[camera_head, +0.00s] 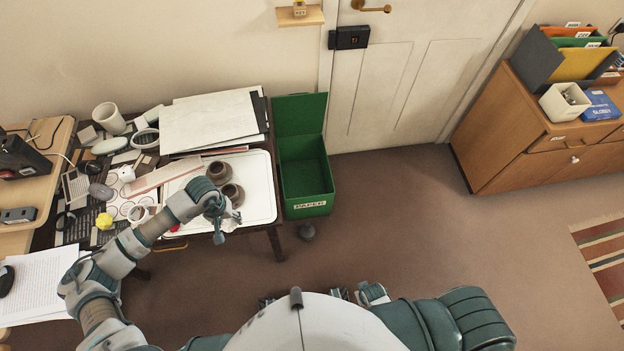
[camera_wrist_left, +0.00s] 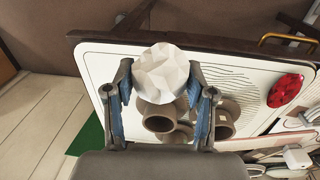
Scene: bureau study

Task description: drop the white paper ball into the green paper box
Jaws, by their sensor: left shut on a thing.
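My left gripper (camera_head: 222,222) is shut on the white paper ball (camera_wrist_left: 162,73). In the left wrist view the faceted ball sits between the two blue-padded fingers of the left gripper (camera_wrist_left: 162,92). In the head view the ball is small and mostly hidden by the gripper. The gripper is over the front right part of the white tray (camera_head: 262,184) on the desk. The green paper box (camera_head: 305,170) stands open on the floor, to the right of the desk and the gripper, labelled PAPER. A green part of it (camera_wrist_left: 88,136) shows in the left wrist view.
Brown ring-shaped pieces (camera_wrist_left: 228,118) and a red oval thing (camera_wrist_left: 285,90) are on the tray. Papers (camera_head: 212,120) lie behind it, and clutter covers the desk's left. A dark round object (camera_head: 307,232) lies before the box. The floor to the right is clear.

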